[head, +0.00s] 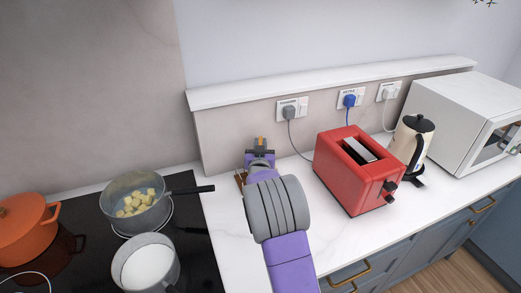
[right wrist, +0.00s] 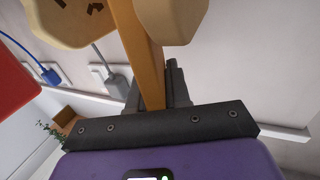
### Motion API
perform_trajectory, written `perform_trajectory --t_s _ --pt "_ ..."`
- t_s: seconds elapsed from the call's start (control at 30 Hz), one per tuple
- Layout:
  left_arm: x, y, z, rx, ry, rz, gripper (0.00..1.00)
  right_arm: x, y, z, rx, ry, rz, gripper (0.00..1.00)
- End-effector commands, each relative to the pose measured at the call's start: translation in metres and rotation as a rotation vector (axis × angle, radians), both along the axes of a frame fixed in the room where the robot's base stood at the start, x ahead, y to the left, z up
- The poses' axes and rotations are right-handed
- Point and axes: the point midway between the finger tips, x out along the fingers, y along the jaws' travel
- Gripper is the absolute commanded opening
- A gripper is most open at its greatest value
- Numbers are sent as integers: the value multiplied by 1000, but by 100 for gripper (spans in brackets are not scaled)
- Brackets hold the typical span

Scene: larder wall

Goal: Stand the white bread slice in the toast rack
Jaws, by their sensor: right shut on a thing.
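My right gripper (head: 261,150) is over the counter left of the red toaster, near the back wall. In the right wrist view it is shut on a thin orange-brown strip (right wrist: 138,50), which looks like the white bread slice seen on its crust edge. Pale cream shapes stand on both sides of the strip, the left one (right wrist: 70,22) with dark marks; I cannot tell what they are. The toast rack cannot be made out; a small brown piece (head: 240,178) shows beside my wrist, mostly hidden by my arm. My left gripper is not in view.
The red toaster (head: 345,182) stands right of my arm, then a cream kettle (head: 402,143) and a white microwave (head: 451,110). At left the hob (head: 195,235) carries a pan of cubes (head: 140,198), a pot of white liquid (head: 147,263) and an orange pot (head: 20,222).

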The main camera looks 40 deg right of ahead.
Motion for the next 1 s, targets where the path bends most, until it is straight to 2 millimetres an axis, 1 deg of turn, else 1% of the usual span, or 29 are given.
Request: perform_trajectory --t_s 0.03,0.2,0.3,0.43,0.57,0.83,0.93,1.0 --pt "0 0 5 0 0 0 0 0 0 13 1 -6 1 0" --pt "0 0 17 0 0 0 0 0 0 50 2 -8 1 0" --pt "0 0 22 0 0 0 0 0 0 68 1 -6 1 0" --pt "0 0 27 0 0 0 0 0 0 84 1 -5 0 0" --pt "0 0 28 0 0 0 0 0 0 89 0 -1 0 0" --pt "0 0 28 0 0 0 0 0 0 89 0 -1 0 0" --pt "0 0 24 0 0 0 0 0 0 81 1 1 -1 0" --pt "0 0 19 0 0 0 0 0 0 68 -1 2 -1 0"
